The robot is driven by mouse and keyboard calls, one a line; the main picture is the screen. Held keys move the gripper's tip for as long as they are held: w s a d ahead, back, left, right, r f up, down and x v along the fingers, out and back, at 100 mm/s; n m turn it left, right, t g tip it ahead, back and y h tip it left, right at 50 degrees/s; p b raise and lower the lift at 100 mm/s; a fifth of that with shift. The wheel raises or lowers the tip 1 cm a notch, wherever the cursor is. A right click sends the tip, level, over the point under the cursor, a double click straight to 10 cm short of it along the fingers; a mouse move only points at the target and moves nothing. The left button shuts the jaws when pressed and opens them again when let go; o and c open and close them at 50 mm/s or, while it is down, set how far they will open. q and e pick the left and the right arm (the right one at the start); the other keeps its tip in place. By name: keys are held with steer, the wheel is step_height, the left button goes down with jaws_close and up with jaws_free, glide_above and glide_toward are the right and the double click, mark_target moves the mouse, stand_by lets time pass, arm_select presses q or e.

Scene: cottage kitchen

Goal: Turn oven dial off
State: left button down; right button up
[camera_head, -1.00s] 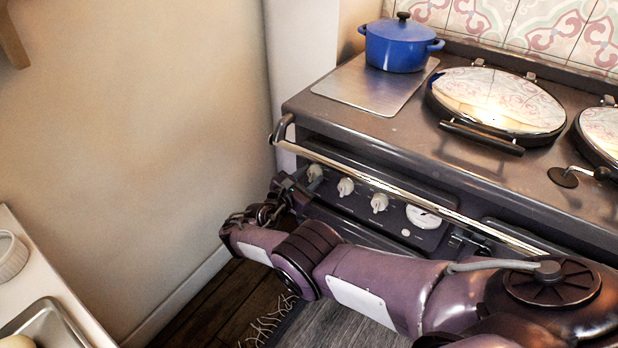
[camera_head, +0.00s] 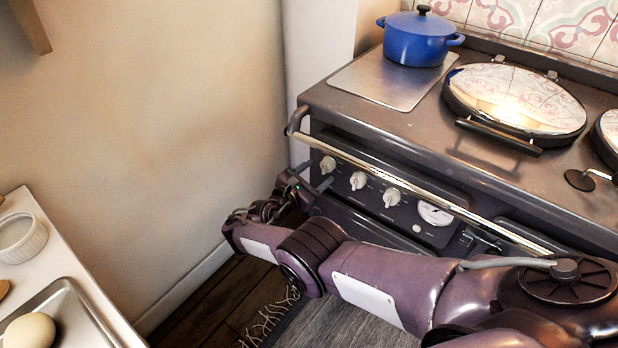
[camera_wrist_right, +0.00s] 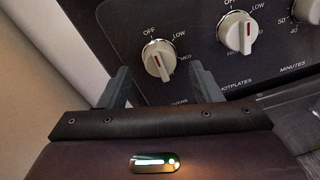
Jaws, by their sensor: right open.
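The oven's front panel holds a row of cream dials with red marks. The leftmost dial (camera_head: 327,165) also shows in the right wrist view (camera_wrist_right: 158,60), with OFF at its upper left, LOW at its upper right and MED at its right. Its grip bar leans from upper left to lower right. My right gripper (camera_head: 311,182) is at the left end of the panel. In the wrist view its fingers (camera_wrist_right: 162,84) are apart, on either side below this dial, with nothing between them; contact is not visible. My left gripper is out of view.
Two more dials (camera_head: 358,180) (camera_head: 392,197) and a round timer (camera_head: 435,214) continue to the right. A metal rail (camera_head: 420,190) runs above and in front of the panel. A blue pot (camera_head: 417,40) stands on the stove top. A counter (camera_head: 25,200) is at the left.

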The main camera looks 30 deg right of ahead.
steer(key=shift+p+v, duration=0.3)
steer(key=shift+v, duration=0.85)
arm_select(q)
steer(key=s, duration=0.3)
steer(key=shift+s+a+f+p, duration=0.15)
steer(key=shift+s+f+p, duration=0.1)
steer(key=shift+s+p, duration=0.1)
arm_select(e)
steer(key=v, duration=0.2)
steer(key=shift+s+a, duration=0.15)
steer(key=shift+a, duration=0.2)
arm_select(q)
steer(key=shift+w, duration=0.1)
